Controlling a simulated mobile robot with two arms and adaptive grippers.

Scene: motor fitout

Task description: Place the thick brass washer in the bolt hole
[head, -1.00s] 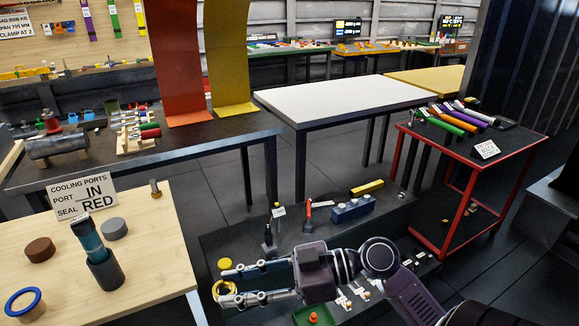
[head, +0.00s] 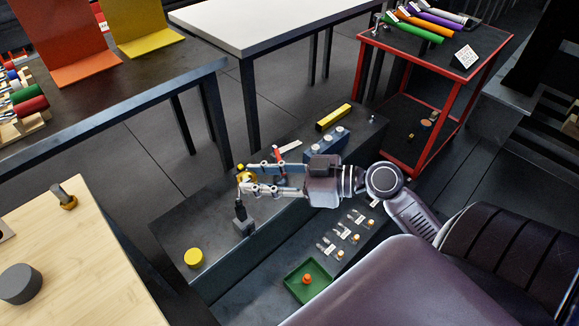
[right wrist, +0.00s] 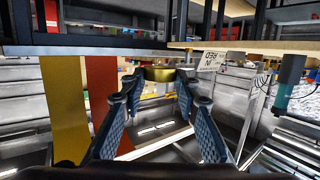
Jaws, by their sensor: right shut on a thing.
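My right gripper (head: 243,183) is shut on the thick brass washer (head: 246,177), a gold-coloured ring held at its fingertips. In the head view they overlap the top of a small dark block with a thin post (head: 243,226) on the low grey bench; I cannot tell the height between them. In the right wrist view, the washer (right wrist: 160,74) sits edge-on between the blue-padded fingers (right wrist: 157,85). I cannot make out the bolt hole in either view. My left gripper is not in view.
The low grey bench (head: 180,225) also bears a yellow disc (head: 193,257), a blue block (head: 325,143) and a yellow bar (head: 333,117). A green tray (head: 307,282) lies in front. A wooden table (head: 90,270) stands left, a red cart (head: 405,100) right.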

